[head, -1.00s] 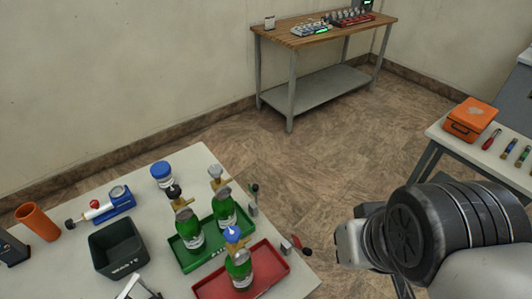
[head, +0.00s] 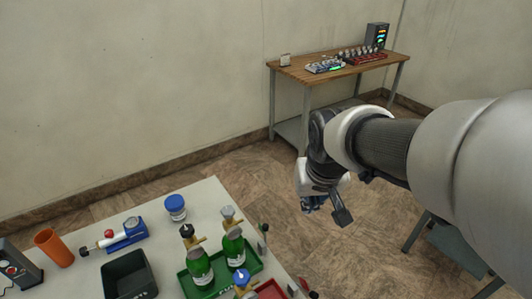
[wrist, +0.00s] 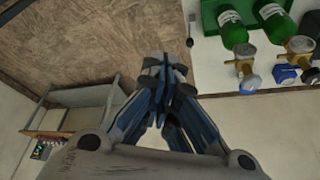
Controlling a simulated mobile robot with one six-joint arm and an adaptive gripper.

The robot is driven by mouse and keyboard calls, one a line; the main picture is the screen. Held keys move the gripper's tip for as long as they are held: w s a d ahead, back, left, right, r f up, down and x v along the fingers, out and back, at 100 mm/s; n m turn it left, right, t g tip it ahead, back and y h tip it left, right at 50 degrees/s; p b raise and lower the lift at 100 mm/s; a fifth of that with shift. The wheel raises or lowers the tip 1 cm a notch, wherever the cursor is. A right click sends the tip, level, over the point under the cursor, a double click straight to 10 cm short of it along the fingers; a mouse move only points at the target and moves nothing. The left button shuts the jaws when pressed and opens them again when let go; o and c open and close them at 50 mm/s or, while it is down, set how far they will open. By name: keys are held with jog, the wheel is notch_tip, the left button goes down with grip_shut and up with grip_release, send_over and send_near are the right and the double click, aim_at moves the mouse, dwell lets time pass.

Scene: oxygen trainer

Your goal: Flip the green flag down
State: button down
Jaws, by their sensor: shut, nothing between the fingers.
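A small upright piece (head: 263,238) with a dark greenish top stands at the right edge of the near table, beside the green tray. It is likely the green flag, but it is too small to be sure. A thin dark piece on a stem at the table edge in the wrist view (wrist: 189,38) may be the same thing. My gripper (head: 327,205) hangs over the floor, to the right of the near table and apart from that piece. In the wrist view my gripper (wrist: 168,70) has its fingers together, with nothing between them.
The green tray (head: 192,284) holds two green bottles with brass valves. Another bottle with a blue knob (head: 242,277) stands by the red tray (head: 270,289). A black bin (head: 128,262) and a blue-lidded jar (head: 176,208) are further left. A wooden bench (head: 290,68) stands behind.

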jog(key=w+a+f+n+p, duration=0.1)
jog(key=w+a+f+p, duration=0.2)
jog(key=w+a+f, duration=0.7)
jog(key=w+f, duration=0.2)
jog(key=w, duration=0.2)
jog(key=shift+w+a+f, duration=0.2)
jog(key=b, duration=0.3)
send_over(263, 232)
jog(key=w, duration=0.2)
notch_tip(263, 232, down, 9)
jog(key=shift+w+f, duration=0.15)
jog(key=shift+f, duration=0.05)
jog(key=shift+d, duration=0.1)
